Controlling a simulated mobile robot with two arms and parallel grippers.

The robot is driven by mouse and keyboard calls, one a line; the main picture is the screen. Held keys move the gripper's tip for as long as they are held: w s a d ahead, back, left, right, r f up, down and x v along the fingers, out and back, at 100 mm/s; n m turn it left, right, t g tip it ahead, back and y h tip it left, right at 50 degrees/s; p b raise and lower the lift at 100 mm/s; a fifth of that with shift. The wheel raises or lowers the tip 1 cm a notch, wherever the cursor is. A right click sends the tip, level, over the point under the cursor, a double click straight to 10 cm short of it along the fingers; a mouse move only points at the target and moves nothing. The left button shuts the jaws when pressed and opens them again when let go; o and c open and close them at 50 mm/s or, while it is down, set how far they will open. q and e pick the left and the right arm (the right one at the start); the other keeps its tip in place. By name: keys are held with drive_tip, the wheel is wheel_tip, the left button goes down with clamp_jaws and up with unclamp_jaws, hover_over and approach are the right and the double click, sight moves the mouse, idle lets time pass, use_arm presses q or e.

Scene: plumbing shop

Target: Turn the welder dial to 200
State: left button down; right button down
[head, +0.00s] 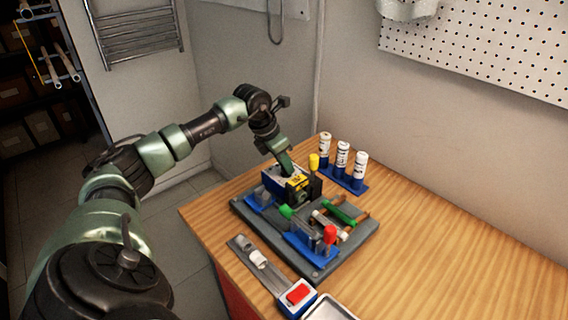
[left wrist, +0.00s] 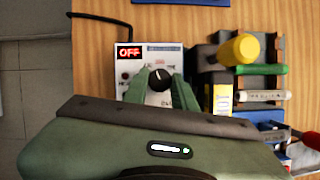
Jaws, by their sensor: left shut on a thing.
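The welder (left wrist: 130,80) shows in the left wrist view as a box with a white top panel. Its red display (left wrist: 130,52) reads OFF. A black round dial (left wrist: 159,79) with a white pointer mark sits on the panel, the mark near the top. My left gripper (left wrist: 159,88) has its two green fingers on either side of the dial, shut on it. In the head view my left gripper (head: 288,171) reaches down onto the welder (head: 270,180), hiding most of its panel and the dial. My right gripper is not in view.
A yellow knob (left wrist: 238,49) stands close to the right of my gripper. The table's right side is clear.

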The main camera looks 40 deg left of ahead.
use_arm(q)
drive_tip(key=n+y, duration=0.1)
drive_tip(key=n, duration=0.1)
drive_tip(key=n+y+b, duration=0.1)
drive_tip(key=n, duration=0.2)
drive_tip(key=shift+w+d+n, duration=0.1)
drive_tip(key=shift+d+n, duration=0.1)
drive_tip(key=shift+n, duration=0.1)
drive_tip(key=n+y+b, duration=0.1)
drive_tip(key=n, duration=0.1)
drive_tip(key=n+y+b, duration=0.1)
drive_tip(key=n, duration=0.2)
drive_tip(key=shift+g, duration=0.4)
drive_tip(key=shift+r+n, duration=0.1)
drive_tip(key=shift+n, duration=0.2)
drive_tip(key=c, duration=1.1)
unclamp_jaws()
drive_tip(key=shift+c, duration=0.2)
drive_tip(key=b+v, duration=0.1)
drive_tip(key=v, duration=0.6)
drive_tip(key=shift+d+r, duration=0.15)
drive_tip(key=shift+r, duration=0.15)
drive_tip(key=shift+r, duration=0.1)
